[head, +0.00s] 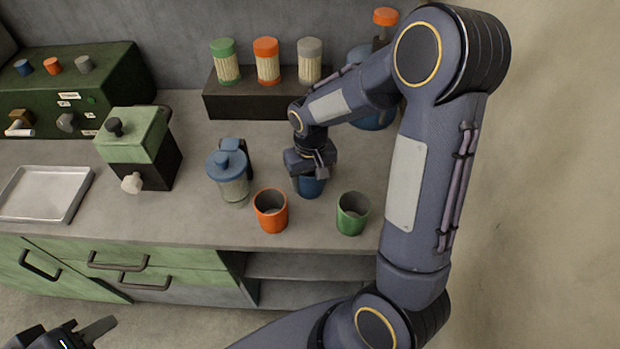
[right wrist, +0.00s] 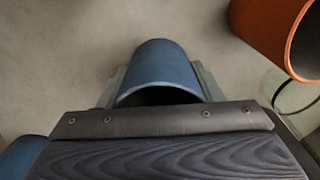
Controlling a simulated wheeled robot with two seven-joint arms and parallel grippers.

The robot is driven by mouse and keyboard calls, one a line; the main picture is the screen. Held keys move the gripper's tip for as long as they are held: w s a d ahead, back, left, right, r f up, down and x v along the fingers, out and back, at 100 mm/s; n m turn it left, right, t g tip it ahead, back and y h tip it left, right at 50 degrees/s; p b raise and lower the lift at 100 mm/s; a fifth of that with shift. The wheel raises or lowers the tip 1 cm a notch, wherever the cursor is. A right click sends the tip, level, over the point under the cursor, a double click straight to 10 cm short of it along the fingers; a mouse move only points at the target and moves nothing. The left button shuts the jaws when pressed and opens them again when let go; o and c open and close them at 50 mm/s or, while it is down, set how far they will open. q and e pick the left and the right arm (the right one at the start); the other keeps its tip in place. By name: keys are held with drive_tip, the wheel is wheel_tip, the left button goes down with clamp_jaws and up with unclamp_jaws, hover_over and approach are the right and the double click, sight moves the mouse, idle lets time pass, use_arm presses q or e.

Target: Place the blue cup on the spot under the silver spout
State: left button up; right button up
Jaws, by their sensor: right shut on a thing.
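The blue cup (head: 311,188) is at the back of the row of cups on the counter, below my right gripper (head: 311,172). In the right wrist view the blue cup (right wrist: 160,68) sits between the two grey fingers, which are shut on it. I cannot tell whether its base touches the counter. A green machine (head: 110,75) at the far left has a silver-grey spout (head: 67,122) on its front and a brass-coloured one beside it. The spot below the silver spout is not clearly visible. My left gripper (head: 68,338) is at the bottom left, partly cut off, away from the counter.
An orange cup (head: 271,212) and a green cup (head: 352,214) stand near the front edge. A blue-lidded jar (head: 231,180) and a green grinder (head: 137,145) stand between the blue cup and the machine. A metal tray (head: 45,195) lies at the left. A jar rack (head: 265,98) is behind.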

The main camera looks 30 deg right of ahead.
drive_tip(key=shift+f, duration=0.25)
drive_tip(key=shift+f, duration=0.15)
drive_tip(key=o, duration=1.1)
drive_tip(key=shift+c, duration=0.2)
